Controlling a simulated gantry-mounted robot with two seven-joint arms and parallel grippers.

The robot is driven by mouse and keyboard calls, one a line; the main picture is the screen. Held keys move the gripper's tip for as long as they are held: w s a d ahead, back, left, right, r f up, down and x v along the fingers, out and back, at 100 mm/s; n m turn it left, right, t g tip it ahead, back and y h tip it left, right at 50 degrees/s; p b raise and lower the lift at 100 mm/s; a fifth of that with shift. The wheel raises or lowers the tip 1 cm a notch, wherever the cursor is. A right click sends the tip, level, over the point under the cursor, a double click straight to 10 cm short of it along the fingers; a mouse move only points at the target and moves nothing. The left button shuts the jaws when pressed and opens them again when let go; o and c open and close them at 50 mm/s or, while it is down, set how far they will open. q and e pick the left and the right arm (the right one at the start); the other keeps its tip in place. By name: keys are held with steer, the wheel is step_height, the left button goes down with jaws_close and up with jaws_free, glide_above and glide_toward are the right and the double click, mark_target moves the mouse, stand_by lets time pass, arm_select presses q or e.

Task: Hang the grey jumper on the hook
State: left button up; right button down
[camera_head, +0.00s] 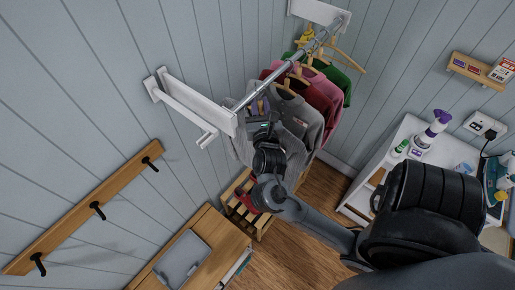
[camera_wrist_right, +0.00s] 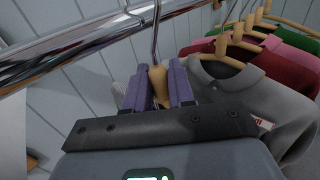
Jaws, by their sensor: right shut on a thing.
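My right gripper (camera_head: 262,118) is at the near end of the metal clothes rail (camera_head: 275,78). In the right wrist view its purple fingers (camera_wrist_right: 158,88) are shut on the neck of a wooden hanger (camera_wrist_right: 157,76). The hanger's metal hook rises to the rail; I cannot tell whether it rests on it. Grey cloth (camera_head: 240,146) beside and below the gripper seems to be the grey jumper, mostly hidden by my arm. A wooden wall rack with black hooks (camera_head: 97,210) is at the lower left, apart from the gripper. My left gripper is not in view.
A grey collared top (camera_head: 301,112) and red, pink and green tops (camera_head: 339,80) hang farther along the rail. A white bracket (camera_head: 195,104) holds its near end. A wooden cabinet (camera_head: 215,232) is beneath the wall rack.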

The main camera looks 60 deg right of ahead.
steer(key=shift+s+r, duration=0.2)
steer(key=shift+r, duration=0.35)
steer(key=shift+s+a, duration=0.1)
steer(key=shift+s, duration=0.2)
steer(key=shift+s+a+b, duration=0.15)
steer(key=shift+s+b, duration=0.4)
steer(key=shift+s, duration=0.4)
steer(key=shift+s+a+b, duration=0.15)
steer(key=shift+s+b, duration=0.35)
steer(key=shift+s, duration=0.45)
steer(key=shift+s+a+p, duration=0.15)
steer(key=shift+s+p, duration=0.5)
steer(key=shift+s, duration=0.5)
steer(key=shift+a, duration=0.15)
